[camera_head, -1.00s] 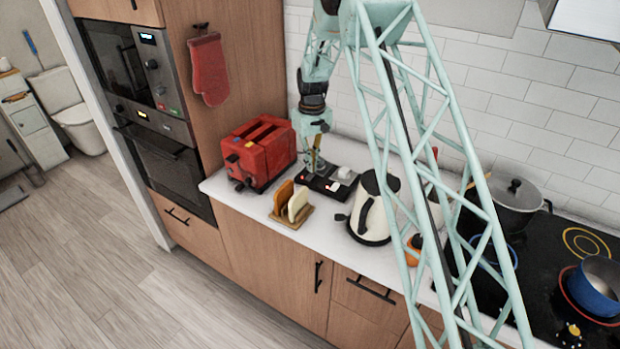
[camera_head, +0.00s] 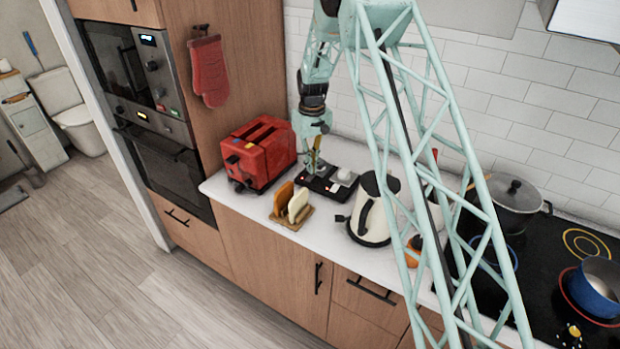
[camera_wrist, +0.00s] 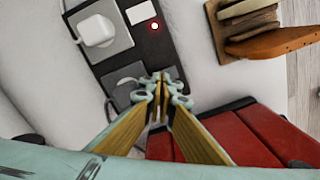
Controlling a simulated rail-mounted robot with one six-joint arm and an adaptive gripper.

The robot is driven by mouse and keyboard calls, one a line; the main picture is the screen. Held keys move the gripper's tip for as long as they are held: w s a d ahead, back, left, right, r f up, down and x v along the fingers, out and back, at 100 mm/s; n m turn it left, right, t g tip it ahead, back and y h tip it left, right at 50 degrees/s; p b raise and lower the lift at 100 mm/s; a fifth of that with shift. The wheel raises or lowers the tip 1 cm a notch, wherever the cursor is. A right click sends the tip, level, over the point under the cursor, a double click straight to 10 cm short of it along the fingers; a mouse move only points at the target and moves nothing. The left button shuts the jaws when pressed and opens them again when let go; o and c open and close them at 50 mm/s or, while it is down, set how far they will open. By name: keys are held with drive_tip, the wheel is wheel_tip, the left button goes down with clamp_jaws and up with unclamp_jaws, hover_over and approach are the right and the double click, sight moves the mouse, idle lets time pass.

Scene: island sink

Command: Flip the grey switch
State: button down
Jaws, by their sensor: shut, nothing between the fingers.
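A black power strip (camera_wrist: 112,50) lies on the counter, and it also shows in the head view (camera_head: 322,188). In the wrist view it carries a white plug (camera_wrist: 97,30), a white switch (camera_wrist: 140,12) with a lit red light (camera_wrist: 154,26) beside it, and a grey plug (camera_wrist: 122,95). My gripper (camera_wrist: 160,82) is shut and empty, with its fingertips over the strip's edge beside the grey plug. In the head view my gripper (camera_head: 315,166) points down at the strip's left end. The fingertips cover the spot where a grey switch could be; I cannot make it out.
A red toaster (camera_head: 260,153) stands close on the left, and its red top fills the lower wrist view (camera_wrist: 250,140). A toast rack (camera_head: 292,216) stands in front of the strip. A white kettle (camera_head: 371,222) stands to the right. The tiled wall is behind.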

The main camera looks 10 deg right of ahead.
drive_tip(key=shift+f+b, duration=0.6)
drive_tip(key=shift+f, duration=0.6)
idle(1.9)
drive_tip(key=shift+r, duration=0.15)
drive_tip(key=shift+r+p, duration=1.05)
drive_tip(key=shift+r, duration=2.35)
